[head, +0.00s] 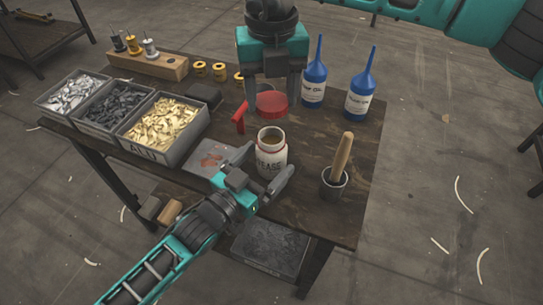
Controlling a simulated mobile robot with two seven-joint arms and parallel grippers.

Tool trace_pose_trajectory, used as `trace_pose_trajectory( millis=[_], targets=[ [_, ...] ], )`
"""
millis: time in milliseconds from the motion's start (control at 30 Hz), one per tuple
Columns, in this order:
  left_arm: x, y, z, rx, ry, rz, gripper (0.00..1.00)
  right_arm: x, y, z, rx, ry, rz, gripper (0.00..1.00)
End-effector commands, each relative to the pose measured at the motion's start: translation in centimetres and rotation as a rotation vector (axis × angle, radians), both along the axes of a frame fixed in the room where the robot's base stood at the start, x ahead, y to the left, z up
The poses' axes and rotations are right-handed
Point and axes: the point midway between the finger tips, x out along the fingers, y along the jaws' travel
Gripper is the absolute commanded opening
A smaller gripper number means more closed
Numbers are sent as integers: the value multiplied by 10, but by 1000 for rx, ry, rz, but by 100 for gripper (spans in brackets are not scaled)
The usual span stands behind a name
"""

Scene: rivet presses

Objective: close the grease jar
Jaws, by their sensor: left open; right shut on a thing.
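The grease jar (271,163) is white, stands upright on the bench and is open, with brown grease in its mouth. My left gripper (266,165) is open, with one finger on either side of the jar; I cannot tell whether they touch it. The red lid (271,106) is above and behind the jar's mouth in this view, apart from it. My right gripper (272,100) points down and is shut on the lid.
Two blue bottles (314,83) stand behind on the right. A metal pot (334,184) with a wooden handle is at the right. A red-handled tool (239,118) and a stained grey plate (209,158) are left of the jar. Bins of parts (152,151) fill the left side.

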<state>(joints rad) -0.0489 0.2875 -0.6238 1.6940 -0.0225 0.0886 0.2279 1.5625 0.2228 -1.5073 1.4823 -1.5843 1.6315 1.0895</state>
Motion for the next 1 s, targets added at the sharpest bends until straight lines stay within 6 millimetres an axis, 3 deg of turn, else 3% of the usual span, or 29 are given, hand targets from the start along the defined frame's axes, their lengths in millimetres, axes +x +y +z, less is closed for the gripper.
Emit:
trace_pose_trajectory(
  millis=[200, 567, 1000],
  targets=[
    [17, -13, 0, 0, -1, 0, 95, 0, 0, 0, 0, 0, 0, 31],
    [20, -15, 0, 0, 0, 0, 95, 0, 0, 0, 0, 0, 0, 31],
    [20, -15, 0, 0, 0, 0, 54, 0, 0, 0, 0, 0, 0, 31]
  ],
)
